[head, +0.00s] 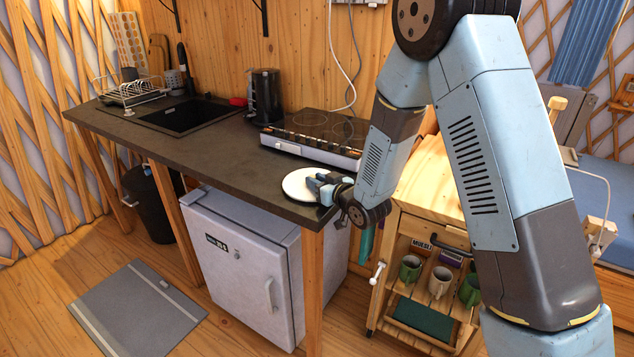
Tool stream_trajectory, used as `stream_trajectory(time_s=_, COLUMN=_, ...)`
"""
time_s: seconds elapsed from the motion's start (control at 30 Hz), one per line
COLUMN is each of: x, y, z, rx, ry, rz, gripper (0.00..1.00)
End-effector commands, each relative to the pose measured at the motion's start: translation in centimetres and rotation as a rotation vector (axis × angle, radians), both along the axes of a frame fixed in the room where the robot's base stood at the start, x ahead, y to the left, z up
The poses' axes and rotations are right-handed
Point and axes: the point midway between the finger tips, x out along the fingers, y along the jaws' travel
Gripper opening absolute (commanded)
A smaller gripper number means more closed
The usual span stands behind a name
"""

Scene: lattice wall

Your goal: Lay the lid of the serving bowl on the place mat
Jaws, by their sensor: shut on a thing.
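A white round, flat thing (298,186), which looks like the lid, is at the right end of the dark counter. My gripper (319,184) is at its right edge and is shut on it. The fingers hide part of that edge. I cannot tell whether the lid touches the counter or is just above it. No serving bowl can be made out. I cannot make out a place mat on the counter.
The counter (225,150) holds a hob (318,138), a black kettle (266,97), a sink (188,116) and a dish rack (130,92). A wooden cart (395,310) with mugs stands right of it. A white fridge (240,265) is below. The counter's middle is clear.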

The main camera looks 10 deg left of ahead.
Motion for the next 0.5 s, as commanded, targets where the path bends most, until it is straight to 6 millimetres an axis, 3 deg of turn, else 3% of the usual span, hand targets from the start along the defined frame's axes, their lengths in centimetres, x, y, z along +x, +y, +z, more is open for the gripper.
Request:
stream_trajectory(time_s=0.33, x=0.06, y=-0.06, z=-0.26, rx=0.001, ry=-0.002, rz=-0.001, gripper=0.0)
stream_trajectory(time_s=0.37, x=0.05, y=-0.08, z=-0.29, rx=0.001, ry=-0.001, rz=-0.001, gripper=0.28)
stream_trajectory(time_s=0.5, x=0.04, y=-0.07, z=-0.26, rx=0.0, ry=-0.002, rz=-0.001, gripper=0.41)
